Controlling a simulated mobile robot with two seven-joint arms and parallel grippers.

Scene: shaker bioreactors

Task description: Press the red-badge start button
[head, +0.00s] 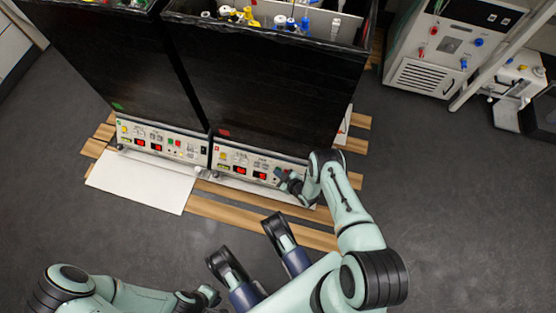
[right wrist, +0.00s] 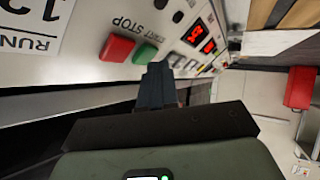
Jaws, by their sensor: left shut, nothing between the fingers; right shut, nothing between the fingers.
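The red badge (head: 224,132) is on the lower front of the right black cabinet (head: 270,90), above its control panel (head: 240,160). In the right wrist view, a green button (right wrist: 145,53) labelled START sits beside a red button (right wrist: 117,48) labelled STOP. My right gripper (head: 283,175) is shut and empty at the right end of this panel. In the right wrist view its fingertips (right wrist: 158,68) are just beside the green button; I cannot tell whether they touch it. My left gripper (head: 210,296) is shut and empty at the bottom, away from the cabinets.
A green badge (head: 118,106) marks the left cabinet, which has a similar panel (head: 160,140). Wooden slats (head: 260,220) and a white board (head: 135,185) lie in front. Another machine (head: 450,50) stands at the upper right. The grey floor at left is clear.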

